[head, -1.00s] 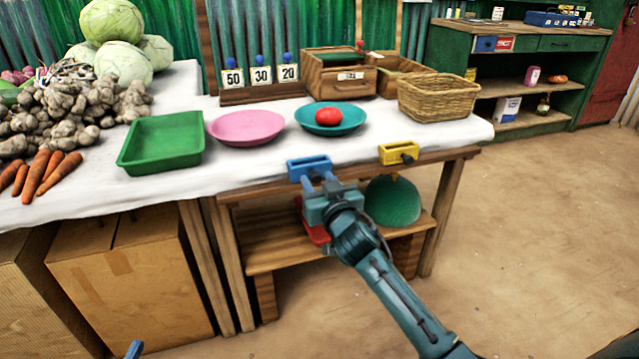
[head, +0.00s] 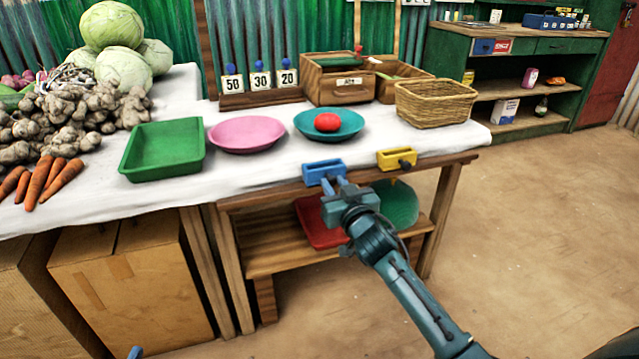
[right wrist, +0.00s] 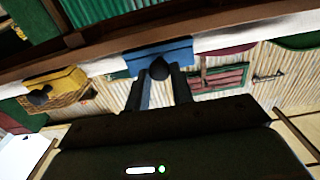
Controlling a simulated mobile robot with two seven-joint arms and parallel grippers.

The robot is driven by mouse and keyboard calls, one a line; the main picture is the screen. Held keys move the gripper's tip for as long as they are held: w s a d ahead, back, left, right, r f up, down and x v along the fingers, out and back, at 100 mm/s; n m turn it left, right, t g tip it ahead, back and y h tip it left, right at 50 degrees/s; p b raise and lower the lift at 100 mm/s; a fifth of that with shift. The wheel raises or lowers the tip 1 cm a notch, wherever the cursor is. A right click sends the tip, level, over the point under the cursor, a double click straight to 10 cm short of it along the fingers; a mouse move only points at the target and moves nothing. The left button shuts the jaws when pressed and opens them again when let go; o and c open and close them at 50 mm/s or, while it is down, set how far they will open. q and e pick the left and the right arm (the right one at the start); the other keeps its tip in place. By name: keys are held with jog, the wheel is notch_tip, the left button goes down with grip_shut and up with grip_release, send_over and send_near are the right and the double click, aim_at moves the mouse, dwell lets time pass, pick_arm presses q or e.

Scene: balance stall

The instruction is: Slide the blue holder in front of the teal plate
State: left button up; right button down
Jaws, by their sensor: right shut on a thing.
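The blue holder (head: 323,173) sits on the front edge of the table, nearly straight below the teal plate (head: 340,130) in the head view. A red tomato-like thing (head: 327,122) lies on the plate. My right gripper (head: 335,188) is at the front of the holder. In the right wrist view its fingers are closed around the dark knob of the blue holder (right wrist: 158,52). Only a small blue tip, seemingly of my left gripper (head: 135,352), shows at the bottom edge of the head view.
A yellow holder (head: 396,159) with a dark knob sits on the same edge, a short gap to the right. A pink plate (head: 246,135) and a green tray (head: 162,150) stand to the left. A wicker basket (head: 436,102) stands at the back right. A red tray (head: 322,224) lies on the shelf below.

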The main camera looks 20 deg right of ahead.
pick_arm(q)
jog(key=shift+a+f+n+g+y+p, duration=0.25)
jog(key=shift+a+n+g+y+p, duration=0.4)
jog(key=shift+g+y+p, duration=0.3)
pick_arm(e)
jog(key=d, duration=0.7)
jog(key=shift+w, duration=0.1)
pick_arm(q)
jog(key=shift+d, duration=0.1)
pick_arm(e)
jog(key=c, duration=1.2)
grip_release()
jog(key=shift+c, duration=0.2)
jog(key=shift+o, duration=0.2)
jog(key=shift+a, duration=0.1)
pick_arm(q)
jog(key=g+p, duration=0.1)
jog(key=s+n+g+y+p, duration=0.1)
jog(key=p, duration=0.1)
jog(key=shift+a, duration=0.3)
pick_arm(e)
jog(key=s, duration=1.3)
jog(key=shift+d, duration=0.25)
